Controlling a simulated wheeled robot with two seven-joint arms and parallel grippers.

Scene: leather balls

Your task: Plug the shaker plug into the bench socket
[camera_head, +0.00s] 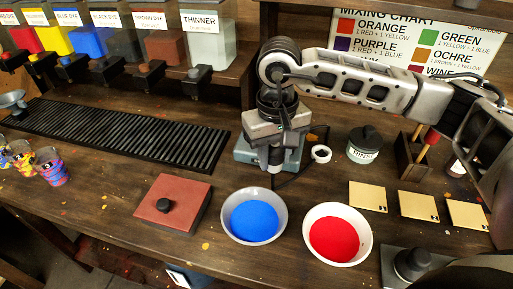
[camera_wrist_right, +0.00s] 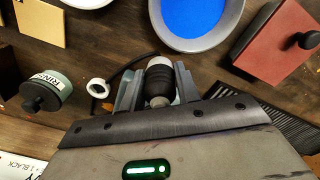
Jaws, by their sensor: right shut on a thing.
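My right gripper (camera_head: 275,165) reaches down over the bench, behind the bowls. In the right wrist view its two fingers (camera_wrist_right: 157,90) close around a dark cylindrical piece with pale ends, which looks like the shaker plug (camera_wrist_right: 158,68). A black cord (camera_wrist_right: 126,68) runs near it. A grey-blue block (camera_head: 243,157), perhaps the shaker, sits under and behind the gripper, mostly hidden. A small white ring (camera_head: 320,153) lies to the right of the gripper; I cannot tell whether it is the socket. I cannot make out the bench socket for certain. My left gripper is out of view.
A bowl of blue powder (camera_head: 254,221) and a bowl of red powder (camera_head: 335,239) stand in front. A red block with a black knob (camera_head: 160,212) is left of them. A lidded jar (camera_head: 364,146) and pale tiles (camera_head: 418,206) are right. A ribbed black mat (camera_head: 120,132) lies left.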

